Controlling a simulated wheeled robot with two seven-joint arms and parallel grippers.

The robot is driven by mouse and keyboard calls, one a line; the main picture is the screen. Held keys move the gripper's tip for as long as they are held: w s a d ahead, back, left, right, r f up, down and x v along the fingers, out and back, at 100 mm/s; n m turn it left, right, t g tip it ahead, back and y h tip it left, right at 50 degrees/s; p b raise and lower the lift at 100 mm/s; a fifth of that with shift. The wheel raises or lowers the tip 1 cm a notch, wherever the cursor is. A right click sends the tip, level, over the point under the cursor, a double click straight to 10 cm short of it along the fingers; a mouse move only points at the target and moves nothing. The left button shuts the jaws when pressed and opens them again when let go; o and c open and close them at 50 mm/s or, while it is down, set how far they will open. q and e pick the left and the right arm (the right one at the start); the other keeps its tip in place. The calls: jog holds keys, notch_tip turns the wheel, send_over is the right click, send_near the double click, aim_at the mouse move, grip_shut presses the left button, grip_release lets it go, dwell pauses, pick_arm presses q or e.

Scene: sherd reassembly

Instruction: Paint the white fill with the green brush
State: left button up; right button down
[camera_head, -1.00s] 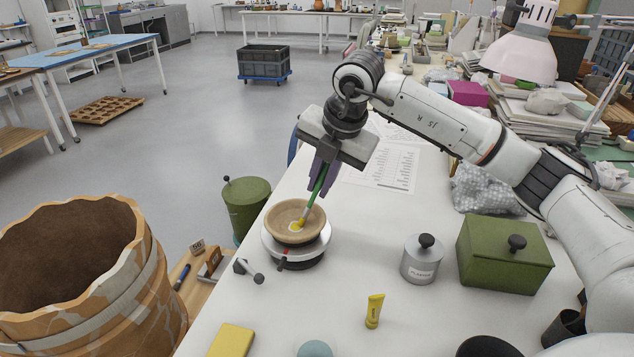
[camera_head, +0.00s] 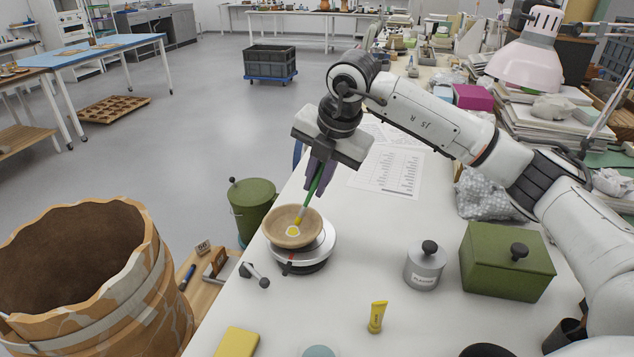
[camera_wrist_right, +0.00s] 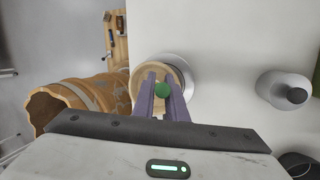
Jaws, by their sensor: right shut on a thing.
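My right gripper (camera_head: 318,178), with purple fingers, is shut on the green brush (camera_head: 315,184), which slants down into the tan bowl (camera_head: 278,238). The brush's yellow lower end is at the bowl's inside; exact contact is unclear. The white fill (camera_head: 293,232) is a small pale patch with yellow around it on the bowl's inside. The bowl sits off-centre to the left on the round turntable (camera_head: 318,252). In the right wrist view, the brush's green end (camera_wrist_right: 162,90) shows between the fingers, over the bowl (camera_wrist_right: 150,70). My left gripper is not in view.
A yellow tube (camera_head: 377,317), a grey lidded canister (camera_head: 425,266) and a green box (camera_head: 506,262) stand on the white table (camera_head: 350,265) to the right. A large patched vessel (camera_head: 140,290) stands at lower left.

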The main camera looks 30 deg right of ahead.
jog(key=shift+r+p, duration=1.35)
jog(key=shift+r, duration=0.9)
jog(key=d+r+p, duration=0.1)
jog(key=d+r, duration=0.1)
jog(key=d, duration=0.5)
